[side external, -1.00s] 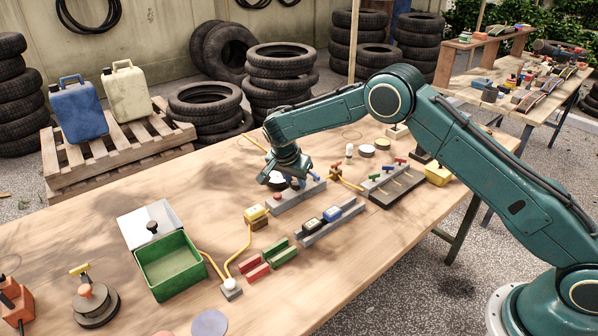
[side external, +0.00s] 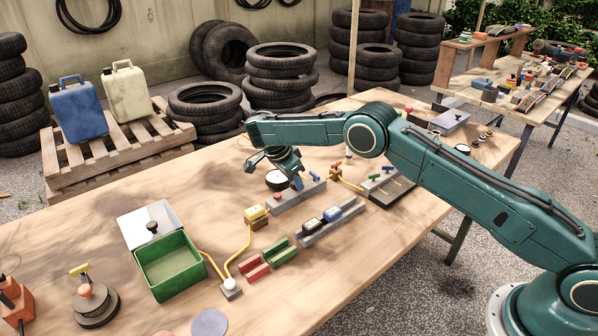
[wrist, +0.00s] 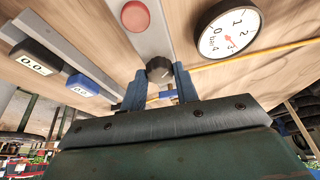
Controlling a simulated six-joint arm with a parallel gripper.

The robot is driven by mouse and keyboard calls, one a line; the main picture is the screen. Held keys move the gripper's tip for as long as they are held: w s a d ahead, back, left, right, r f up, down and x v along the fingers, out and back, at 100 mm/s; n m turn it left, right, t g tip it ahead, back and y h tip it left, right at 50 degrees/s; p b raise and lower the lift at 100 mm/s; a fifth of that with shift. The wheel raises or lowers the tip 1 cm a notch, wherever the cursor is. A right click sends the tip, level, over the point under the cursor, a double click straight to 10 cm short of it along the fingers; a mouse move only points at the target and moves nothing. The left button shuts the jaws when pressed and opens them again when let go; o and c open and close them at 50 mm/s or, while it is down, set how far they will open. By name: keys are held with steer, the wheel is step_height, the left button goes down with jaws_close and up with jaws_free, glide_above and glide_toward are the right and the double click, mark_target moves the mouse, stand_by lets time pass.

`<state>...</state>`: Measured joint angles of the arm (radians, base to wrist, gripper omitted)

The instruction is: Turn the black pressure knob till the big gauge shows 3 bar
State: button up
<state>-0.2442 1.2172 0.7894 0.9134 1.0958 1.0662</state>
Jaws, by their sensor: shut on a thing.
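The black pressure knob (wrist: 158,69) sits on a grey panel (wrist: 151,38) and lies between the two blue fingertips of my gripper (wrist: 159,76) in the wrist view. My gripper is shut on it. In the side view my gripper (side external: 296,182) reaches down to the panel and hides the knob. The big gauge (wrist: 228,28) is a white dial with a black rim, marked in bar, beside the knob in the wrist view. Its short red needle seems to point near the 3, but the exact reading is hard to tell. The gauge also shows in the side view (side external: 276,180).
A red button (wrist: 135,16) is on the same panel. A rail with a black and a blue meter (side external: 332,214) stands in front. A yellow hose (wrist: 265,52) passes the gauge.

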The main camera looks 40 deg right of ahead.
stand_by(0.5)
steer(key=o, duration=1)
steer(key=shift+n, duration=0.5)
